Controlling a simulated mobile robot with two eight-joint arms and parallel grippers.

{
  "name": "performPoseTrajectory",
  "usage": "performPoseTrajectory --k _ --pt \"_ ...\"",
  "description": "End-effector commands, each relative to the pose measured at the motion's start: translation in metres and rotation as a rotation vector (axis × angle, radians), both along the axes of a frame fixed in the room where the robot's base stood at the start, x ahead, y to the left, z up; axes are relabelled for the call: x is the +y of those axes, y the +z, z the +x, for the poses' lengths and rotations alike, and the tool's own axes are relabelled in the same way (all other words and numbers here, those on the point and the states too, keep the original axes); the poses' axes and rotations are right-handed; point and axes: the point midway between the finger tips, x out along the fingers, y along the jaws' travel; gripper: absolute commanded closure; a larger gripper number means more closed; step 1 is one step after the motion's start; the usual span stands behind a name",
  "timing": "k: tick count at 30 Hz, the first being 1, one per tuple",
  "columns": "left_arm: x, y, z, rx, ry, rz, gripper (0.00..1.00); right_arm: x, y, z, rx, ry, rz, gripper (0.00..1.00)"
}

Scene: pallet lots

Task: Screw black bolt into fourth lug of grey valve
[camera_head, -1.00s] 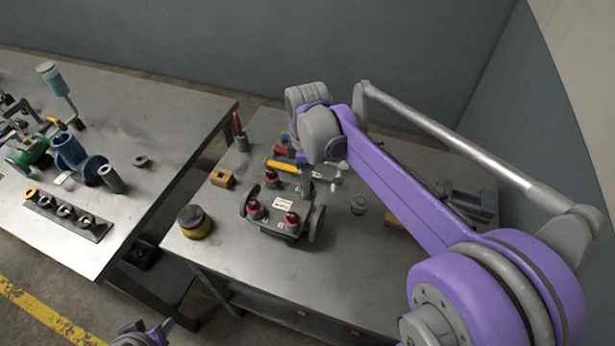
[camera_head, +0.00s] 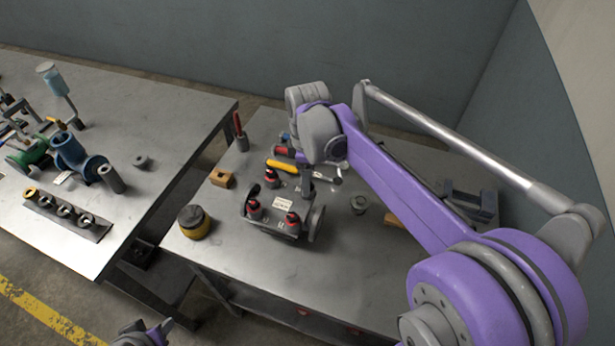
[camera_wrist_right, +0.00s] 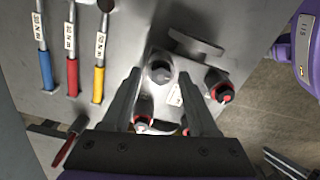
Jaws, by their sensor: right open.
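The grey valve (camera_head: 272,226) stands on the right-hand table, with a white label on top. Red-and-black pieces stand on three of its lugs: a left one (camera_head: 254,207), a front one (camera_head: 292,221) and a rear one (camera_head: 271,176). My right gripper (camera_head: 308,188) is over the valve's right rear side. In the right wrist view my right gripper (camera_wrist_right: 160,74) is open, its fingers on either side of a round grey piece with a dark centre (camera_wrist_right: 160,69). I cannot tell whether this is the black bolt or a bare lug. My left gripper (camera_head: 148,336) shows only partly at the bottom edge.
Blue, red and yellow (camera_wrist_right: 98,84) handled tools lie beside the valve. A yellow-and-black pot (camera_head: 194,222) and a wooden block (camera_head: 222,179) stand to its left. The left table holds a blue valve (camera_head: 75,158) and a bolt rack (camera_head: 68,213). The front right tabletop is clear.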

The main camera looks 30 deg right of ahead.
Motion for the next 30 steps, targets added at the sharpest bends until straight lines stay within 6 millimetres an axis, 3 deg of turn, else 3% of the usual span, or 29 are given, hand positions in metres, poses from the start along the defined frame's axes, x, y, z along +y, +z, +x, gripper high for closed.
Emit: performPoseTrajectory --k 7,24,30 --pt "0.000 0.004 0.002 -0.003 0.000 0.000 0.50 0.000 0.005 0.000 0.000 0.000 0.000 0.40" --pt "0.000 0.046 0.021 -0.041 0.000 0.000 0.50 0.000 0.063 0.001 -0.004 0.000 0.000 0.40" --pt "0.000 0.051 0.025 -0.047 0.000 0.000 0.50 0.000 0.072 0.000 -0.001 0.000 0.001 0.40"
